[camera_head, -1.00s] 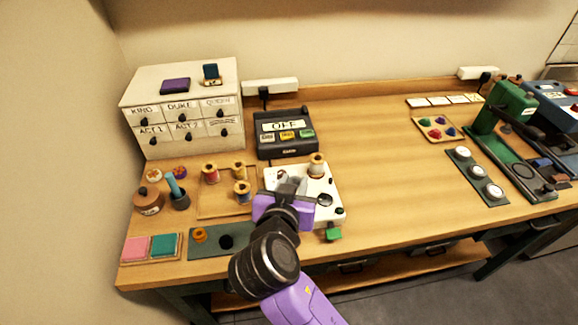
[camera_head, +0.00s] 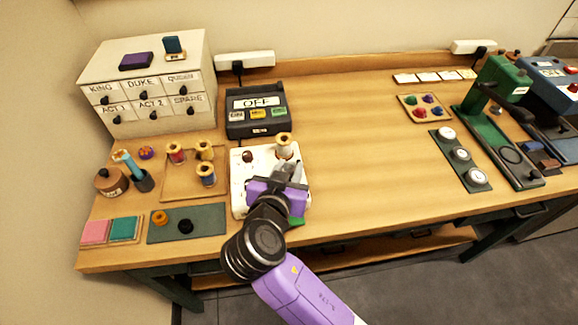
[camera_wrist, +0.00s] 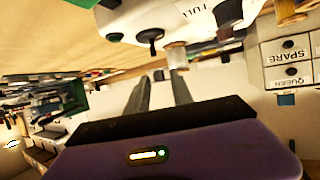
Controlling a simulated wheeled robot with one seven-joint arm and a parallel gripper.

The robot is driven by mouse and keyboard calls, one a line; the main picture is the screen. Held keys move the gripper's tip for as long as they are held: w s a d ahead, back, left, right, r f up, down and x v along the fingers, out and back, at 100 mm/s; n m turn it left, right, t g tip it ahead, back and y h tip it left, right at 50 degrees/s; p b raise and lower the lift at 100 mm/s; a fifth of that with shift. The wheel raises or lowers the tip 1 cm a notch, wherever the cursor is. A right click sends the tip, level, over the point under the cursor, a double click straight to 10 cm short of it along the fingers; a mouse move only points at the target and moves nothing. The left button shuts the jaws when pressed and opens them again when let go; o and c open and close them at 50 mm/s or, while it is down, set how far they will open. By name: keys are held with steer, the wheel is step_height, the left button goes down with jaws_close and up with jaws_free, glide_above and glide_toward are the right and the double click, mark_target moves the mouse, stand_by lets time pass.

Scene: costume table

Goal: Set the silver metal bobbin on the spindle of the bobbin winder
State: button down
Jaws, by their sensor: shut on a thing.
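The bobbin winder (camera_head: 240,190) is a white plate with knobs on the table's front part. A thread spool (camera_head: 284,147) stands upright on its back right corner. My gripper (camera_head: 296,170) is over the winder's right side, just in front of that spool. In the wrist view, its two grey fingers (camera_wrist: 156,78) reach toward the white winder body (camera_wrist: 190,15). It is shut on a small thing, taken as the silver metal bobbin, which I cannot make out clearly. A pale cylinder (camera_wrist: 176,55) shows by the right fingertip. The spindle is not clearly seen.
A black OFF box (camera_head: 256,110) stands behind the winder. A wooden tray (camera_head: 190,190) with several spools is left of it, with a dark green mat (camera_head: 212,220) in front. A drawer cabinet (camera_head: 150,100) stands back left. The table's middle is clear.

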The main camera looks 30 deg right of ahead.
steer(key=shift+f+b, duration=0.85)
steer(key=shift+f, duration=0.7)
steer(key=shift+f+b, duration=0.6)
steer(key=shift+b, duration=0.15)
stand_by(0.5)
steer(key=c, duration=1.4)
jaws_free()
steer(key=shift+p+v, duration=1.75)
steer(key=shift+v, duration=3.8)
steer(key=shift+f, duration=0.1)
